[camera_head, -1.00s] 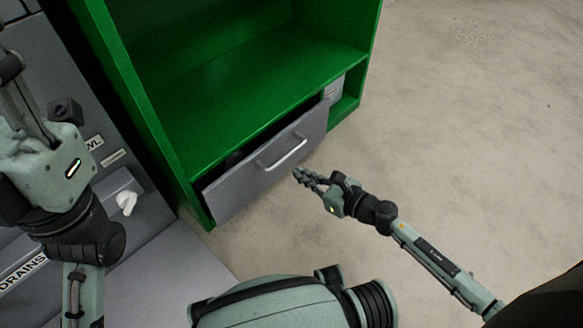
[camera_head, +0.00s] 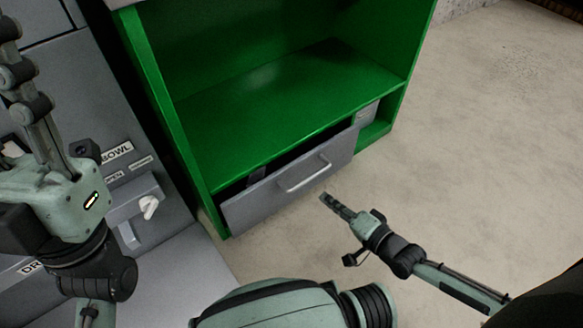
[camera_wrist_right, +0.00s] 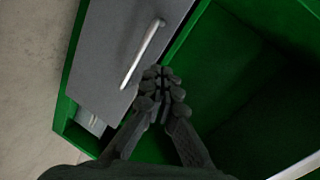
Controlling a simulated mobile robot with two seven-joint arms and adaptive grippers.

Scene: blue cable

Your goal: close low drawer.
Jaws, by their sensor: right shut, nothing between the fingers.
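The low drawer (camera_head: 250,210) has a grey front and sits at the bottom of the green cabinet. It stands partly open, with a dark gap above its front. Its silver handle (camera_head: 304,175) is a horizontal bar. My right gripper (camera_head: 328,198) is shut and empty, just in front of the drawer's right half and apart from the handle. In the right wrist view my shut fingertips (camera_wrist_right: 161,80) appear beside the drawer front (camera_wrist_right: 115,50) and handle (camera_wrist_right: 143,53); contact cannot be told. My left gripper (camera_head: 28,95) is raised at the left edge, its fingertips partly out of frame.
The green cabinet (camera_head: 290,105) has an empty open shelf above the drawer. A small pale object (camera_head: 367,113) sits in a compartment right of the drawer. A grey labelled machine (camera_head: 130,185) stands at the left. Bare floor (camera_head: 480,150) lies open to the right.

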